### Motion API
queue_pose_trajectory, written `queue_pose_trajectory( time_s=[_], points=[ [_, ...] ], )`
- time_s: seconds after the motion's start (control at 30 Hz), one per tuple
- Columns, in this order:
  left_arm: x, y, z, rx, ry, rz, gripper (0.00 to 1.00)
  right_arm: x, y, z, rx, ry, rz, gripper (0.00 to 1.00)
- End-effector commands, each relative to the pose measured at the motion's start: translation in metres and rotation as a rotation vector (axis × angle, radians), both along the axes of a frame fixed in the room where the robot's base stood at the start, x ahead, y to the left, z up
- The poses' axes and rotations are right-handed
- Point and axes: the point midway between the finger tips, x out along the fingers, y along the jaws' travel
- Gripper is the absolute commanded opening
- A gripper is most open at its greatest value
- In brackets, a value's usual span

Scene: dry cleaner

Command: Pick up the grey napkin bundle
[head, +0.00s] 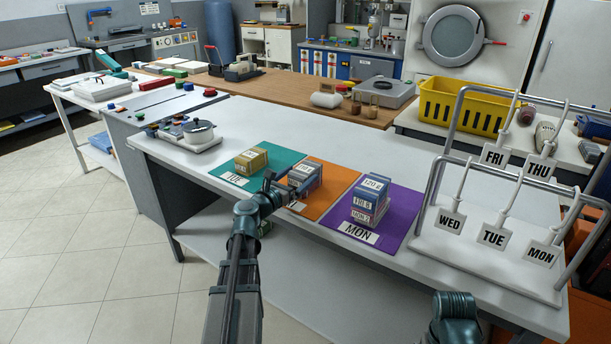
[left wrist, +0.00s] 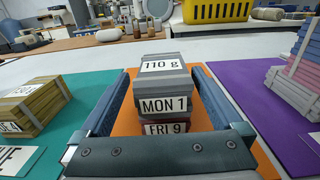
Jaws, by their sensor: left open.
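The grey napkin bundle (left wrist: 162,82) has a "110 g" label on top and a "MON 1" label on its front. It lies on a dark reddish bundle (left wrist: 166,120) labelled "FRI 9", on the orange mat (left wrist: 118,125). The grey bundle also shows in the head view (head: 304,172), partly behind my left gripper (head: 285,190). My left gripper is open and empty. In the left wrist view its two fingers (left wrist: 162,72) reach along the left and right sides of the stack.
Yellowish bundles (head: 251,161) sit on the teal mat (head: 285,152) to the left. A metal rack (head: 470,262) with day tags stands further right. A pot (head: 199,132) is at the left.

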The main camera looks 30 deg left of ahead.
Motion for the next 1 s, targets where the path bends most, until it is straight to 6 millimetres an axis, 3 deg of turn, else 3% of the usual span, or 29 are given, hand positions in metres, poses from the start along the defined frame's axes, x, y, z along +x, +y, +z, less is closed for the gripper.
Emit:
queue_pose_trajectory(
  time_s=[0.17,0.5,0.73,1.0],
  points=[
    [0.006,-0.001,0.001,0.000,0.000,-0.001,1.00,0.000,0.000,0.001,0.000,0.000,0.000,1.00],
    [0.051,-0.005,0.004,0.000,0.000,-0.001,1.00,0.000,0.000,0.004,0.000,0.000,0.000,1.00],
    [0.051,-0.006,0.004,0.000,0.000,0.000,1.00,0.000,0.000,0.004,0.000,0.000,0.000,1.00],
    [0.051,-0.006,0.004,0.000,0.000,0.000,0.53,0.000,0.000,0.004,0.000,0.000,0.000,1.00]
  ],
)
